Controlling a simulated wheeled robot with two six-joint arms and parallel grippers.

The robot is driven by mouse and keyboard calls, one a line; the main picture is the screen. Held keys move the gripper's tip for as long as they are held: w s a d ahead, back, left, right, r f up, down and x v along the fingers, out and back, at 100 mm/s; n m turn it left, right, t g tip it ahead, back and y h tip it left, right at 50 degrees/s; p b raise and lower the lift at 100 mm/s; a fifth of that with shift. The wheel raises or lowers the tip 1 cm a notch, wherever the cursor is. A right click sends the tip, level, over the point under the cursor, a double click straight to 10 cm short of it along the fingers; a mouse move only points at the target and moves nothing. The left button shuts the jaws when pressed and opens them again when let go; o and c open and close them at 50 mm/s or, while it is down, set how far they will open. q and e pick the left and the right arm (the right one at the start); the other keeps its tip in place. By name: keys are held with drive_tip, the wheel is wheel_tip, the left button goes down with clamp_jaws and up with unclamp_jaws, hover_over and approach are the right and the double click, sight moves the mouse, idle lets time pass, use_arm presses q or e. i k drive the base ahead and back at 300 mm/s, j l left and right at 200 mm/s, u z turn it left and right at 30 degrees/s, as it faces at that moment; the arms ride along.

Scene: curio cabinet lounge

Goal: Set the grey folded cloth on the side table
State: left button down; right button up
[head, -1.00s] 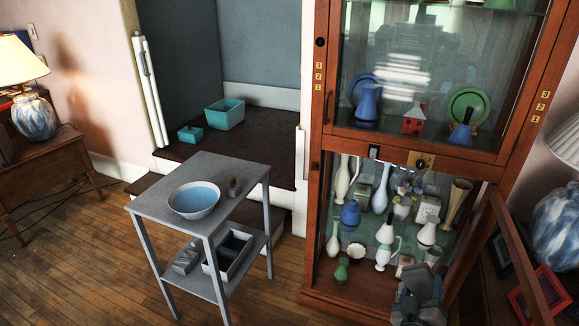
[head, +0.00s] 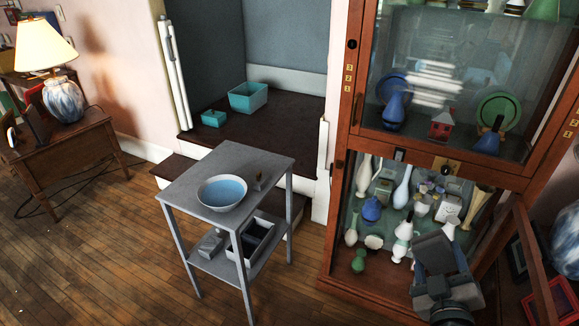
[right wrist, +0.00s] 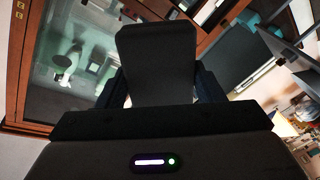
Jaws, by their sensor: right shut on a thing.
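My right gripper (head: 440,272) is at the lower right of the head view, in front of the cabinet's open lower part. It is shut on a flat dark grey slab, which looks like the grey folded cloth (head: 433,250). In the right wrist view the cloth (right wrist: 157,55) sticks out beyond the jaws, clear of any surface. A small grey table (head: 268,158) stands in the middle, with a blue-lined bowl (head: 222,192) and a small brown item on top. A wooden side table (head: 62,156) with a lit lamp stands at the far left. My left gripper is out of view.
The tall wooden cabinet (head: 345,215) holds many vases and figurines; its lower glass door (head: 533,262) stands open at right. The grey table's lower shelf carries a box (head: 250,243) and a grey item. Teal boxes (head: 248,97) sit on the dark step behind.

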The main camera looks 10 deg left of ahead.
sight(186, 187)
drive_tip(key=i+j+u, duration=0.25)
drive_tip(key=i+j, duration=0.3)
drive_tip(key=j, duration=0.3)
drive_tip(key=i+j+u, duration=0.25)
drive_tip(key=i+j, duration=0.4)
drive_tip(key=j, duration=0.15)
